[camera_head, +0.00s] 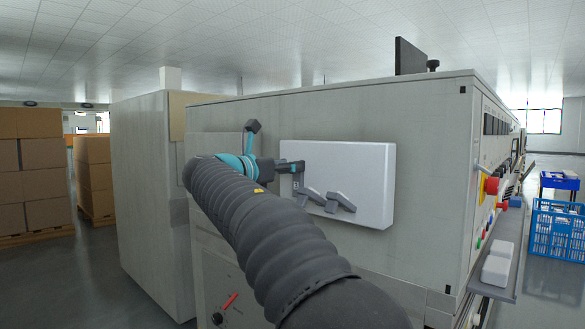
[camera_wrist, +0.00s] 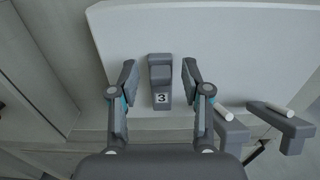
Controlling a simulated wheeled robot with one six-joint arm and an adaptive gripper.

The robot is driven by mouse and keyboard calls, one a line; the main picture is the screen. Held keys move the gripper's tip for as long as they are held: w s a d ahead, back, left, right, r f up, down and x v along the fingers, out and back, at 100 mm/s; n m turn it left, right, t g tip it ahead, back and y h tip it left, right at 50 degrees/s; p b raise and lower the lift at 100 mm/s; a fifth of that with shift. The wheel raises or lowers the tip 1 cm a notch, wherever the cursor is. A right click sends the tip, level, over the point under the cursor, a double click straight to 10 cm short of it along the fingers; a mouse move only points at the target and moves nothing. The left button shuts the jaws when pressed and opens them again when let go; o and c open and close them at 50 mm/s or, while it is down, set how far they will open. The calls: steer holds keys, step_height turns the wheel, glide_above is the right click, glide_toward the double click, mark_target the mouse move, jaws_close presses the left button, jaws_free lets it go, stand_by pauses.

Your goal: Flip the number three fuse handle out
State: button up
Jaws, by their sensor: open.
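The number three fuse handle (camera_wrist: 160,78) is a small grey block on the white panel (camera_wrist: 240,40), with a label reading 3 at its lower end. It lies close to the panel, not tipped out like the others. My gripper (camera_wrist: 160,76) is open, with one finger on each side of this handle and a visible gap on both sides. In the head view my gripper (camera_head: 293,167) is at the left part of the white panel (camera_head: 365,170); the number three handle is not clearly visible there.
Two other grey handles, the nearer (camera_wrist: 228,128) and the farther (camera_wrist: 285,122), stick out to the right of my gripper, each with a white cylinder. A grey cabinet (camera_head: 440,130) carries the panel. Red and yellow controls (camera_head: 490,186) are on its right side.

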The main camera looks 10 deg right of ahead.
steer(key=shift+x, duration=0.8)
steer(key=shift+c, duration=0.3)
jaws_close()
steer(key=shift+a, duration=0.15)
